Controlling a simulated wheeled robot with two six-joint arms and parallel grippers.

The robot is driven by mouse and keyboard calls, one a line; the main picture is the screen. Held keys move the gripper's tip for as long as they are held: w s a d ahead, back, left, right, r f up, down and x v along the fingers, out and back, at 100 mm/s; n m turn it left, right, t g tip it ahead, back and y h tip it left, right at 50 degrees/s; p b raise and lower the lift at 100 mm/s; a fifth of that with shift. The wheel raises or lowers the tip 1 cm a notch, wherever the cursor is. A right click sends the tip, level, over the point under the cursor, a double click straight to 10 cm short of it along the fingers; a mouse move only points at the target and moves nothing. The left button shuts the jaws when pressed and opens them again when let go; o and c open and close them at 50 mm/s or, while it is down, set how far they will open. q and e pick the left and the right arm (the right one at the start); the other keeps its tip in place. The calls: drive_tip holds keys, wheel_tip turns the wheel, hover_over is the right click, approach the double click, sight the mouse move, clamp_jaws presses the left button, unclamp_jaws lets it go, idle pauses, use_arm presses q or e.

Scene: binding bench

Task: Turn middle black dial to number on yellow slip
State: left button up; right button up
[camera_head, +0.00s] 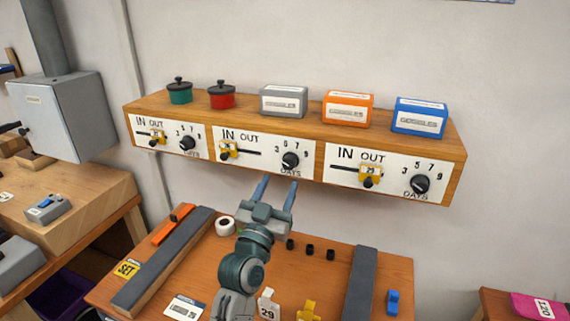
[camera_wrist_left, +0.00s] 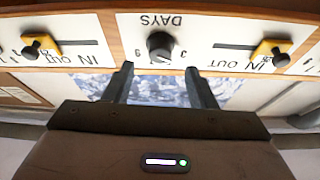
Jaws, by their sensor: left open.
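The middle black dial (camera_head: 290,160) is on the white face of the middle panel, above the word DAYS, with numbers around it. It also shows upside down in the left wrist view (camera_wrist_left: 160,45). I cannot tell surely which number its pointer faces. The yellow slip (camera_head: 228,150) of the middle panel sits at the IN end of its slot, behind a dark knob; its number is too small to read. My left gripper (camera_head: 277,188) is open and empty, pointing at the panel. Its fingertips are just below the dial, apart from it, with the dial between them sideways (camera_wrist_left: 160,72).
The wooden shelf (camera_head: 155,107) carries two pots and several boxes. Similar panels with a left dial (camera_head: 187,143) and a right dial (camera_head: 420,184) flank the middle one. The bench (camera_head: 320,285) below has grey rails, a tape roll (camera_head: 225,226) and small black pieces.

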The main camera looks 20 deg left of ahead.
sight(287, 166)
use_arm(q)
drive_tip(key=p+x, duration=0.2)
drive_tip(key=x, duration=0.2)
drive_tip(key=shift+w+r, duration=0.25)
drive_tip(key=shift+w, duration=0.25)
drive_tip(key=c, duration=1)
drive_tip(key=shift+f, duration=0.1)
